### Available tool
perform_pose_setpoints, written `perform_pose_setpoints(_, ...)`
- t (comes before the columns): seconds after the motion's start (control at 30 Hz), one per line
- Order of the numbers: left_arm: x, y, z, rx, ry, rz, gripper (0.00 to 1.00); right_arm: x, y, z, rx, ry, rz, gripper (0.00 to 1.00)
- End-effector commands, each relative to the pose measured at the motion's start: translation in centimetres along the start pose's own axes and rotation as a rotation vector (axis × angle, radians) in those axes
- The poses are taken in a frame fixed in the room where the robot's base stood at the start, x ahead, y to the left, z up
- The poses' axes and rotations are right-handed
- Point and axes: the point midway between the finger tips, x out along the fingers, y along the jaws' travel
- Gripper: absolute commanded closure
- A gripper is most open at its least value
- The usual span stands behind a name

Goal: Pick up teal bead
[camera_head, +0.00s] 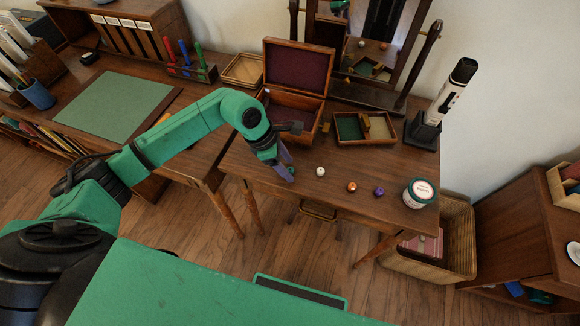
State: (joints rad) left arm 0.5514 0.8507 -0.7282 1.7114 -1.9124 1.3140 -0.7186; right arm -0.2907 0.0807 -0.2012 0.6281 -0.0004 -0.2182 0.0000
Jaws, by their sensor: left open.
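My left gripper (286,170) points down over the small dressing table (333,206) near its left front part. It is open. The teal bead (292,169) shows as a small spot at the fingertips, partly covered by them. I cannot tell whether the fingers touch it. To its right on the tabletop lie a white bead (320,171), a copper-orange bead (352,187) and a purple bead (379,191). My right gripper is not in view.
An open wooden box (291,107) with a dark red lining stands behind the gripper. A divided tray (365,129), a mirror (374,62), a black-and-white device (444,105) on a stand and a round tub (418,193) are also on the table.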

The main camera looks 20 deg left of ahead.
Motion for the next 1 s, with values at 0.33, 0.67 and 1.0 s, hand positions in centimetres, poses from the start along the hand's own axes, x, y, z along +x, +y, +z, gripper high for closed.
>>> perform_pose_setpoints(0.33,0.7,0.0,0.0,0.001,0.000,0.000,0.73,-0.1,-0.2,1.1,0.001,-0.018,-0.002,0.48)
perform_pose_setpoints(0.67,0.7,0.0,0.0,0.000,0.000,0.000,1.00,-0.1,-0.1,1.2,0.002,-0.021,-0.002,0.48)
perform_pose_setpoints(1.0,-2.6,0.1,1.4,0.004,-0.002,0.006,1.00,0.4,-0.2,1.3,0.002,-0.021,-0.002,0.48)
